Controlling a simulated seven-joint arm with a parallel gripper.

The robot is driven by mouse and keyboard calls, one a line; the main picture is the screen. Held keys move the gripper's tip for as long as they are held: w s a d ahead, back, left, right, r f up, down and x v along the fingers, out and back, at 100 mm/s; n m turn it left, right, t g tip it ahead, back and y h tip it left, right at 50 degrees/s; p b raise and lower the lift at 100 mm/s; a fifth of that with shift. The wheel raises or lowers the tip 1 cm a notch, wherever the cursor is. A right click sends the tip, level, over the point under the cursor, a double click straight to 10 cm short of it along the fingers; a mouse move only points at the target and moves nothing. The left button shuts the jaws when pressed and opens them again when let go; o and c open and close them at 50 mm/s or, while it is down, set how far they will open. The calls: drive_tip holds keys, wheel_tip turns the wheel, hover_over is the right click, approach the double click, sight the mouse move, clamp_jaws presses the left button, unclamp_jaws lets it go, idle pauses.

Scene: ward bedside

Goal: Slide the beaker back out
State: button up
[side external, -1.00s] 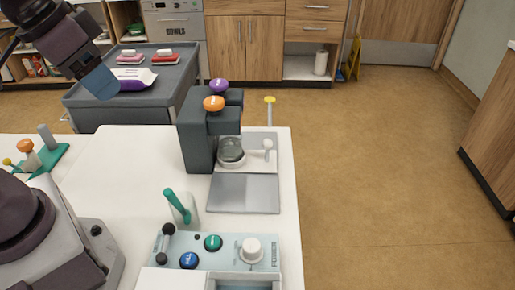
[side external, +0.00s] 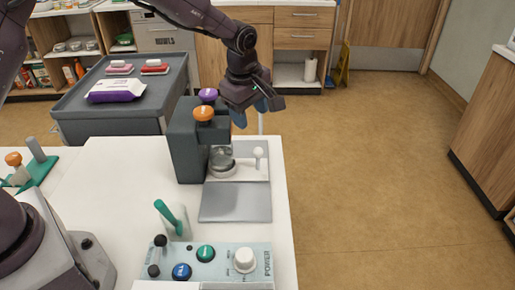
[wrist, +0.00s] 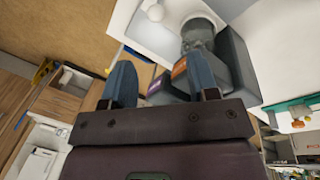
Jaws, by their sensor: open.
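The beaker (side external: 222,160) is a small clear vessel on a round base under the overhang of a dark grey dispenser (side external: 186,140). In the wrist view the beaker (wrist: 197,35) sits beside the dispenser's dark body (wrist: 235,65). The dispenser has an orange knob (side external: 204,113) and a purple knob (side external: 208,95) on top. My gripper (side external: 255,112) is open and empty, above and behind the dispenser's right side. Its blue fingers (wrist: 165,85) point toward the dispenser in the wrist view. A yellow-topped rod seen earlier is mostly hidden behind my gripper.
A white post (side external: 258,153) stands right of the beaker. A grey plate (side external: 235,202) lies in front. A control panel (side external: 210,262) and a green-handled lever (side external: 170,215) are nearer. A grey cart (side external: 85,110) holds wipes at the back left. Floor is clear at right.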

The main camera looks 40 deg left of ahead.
sight(258, 149)
drive_tip(key=w+f, duration=0.1)
drive_tip(key=f, duration=0.3)
drive_tip(key=w+f+n, duration=0.1)
drive_tip(key=f, duration=0.3)
drive_tip(key=f+n, duration=0.1)
drive_tip(key=f, duration=0.3)
drive_tip(key=shift+w+a+f, duration=0.2)
drive_tip(key=shift+w, duration=0.2)
clamp_jaws()
drive_tip(key=s+d, duration=0.8)
drive_tip(key=shift+s+d, duration=0.15)
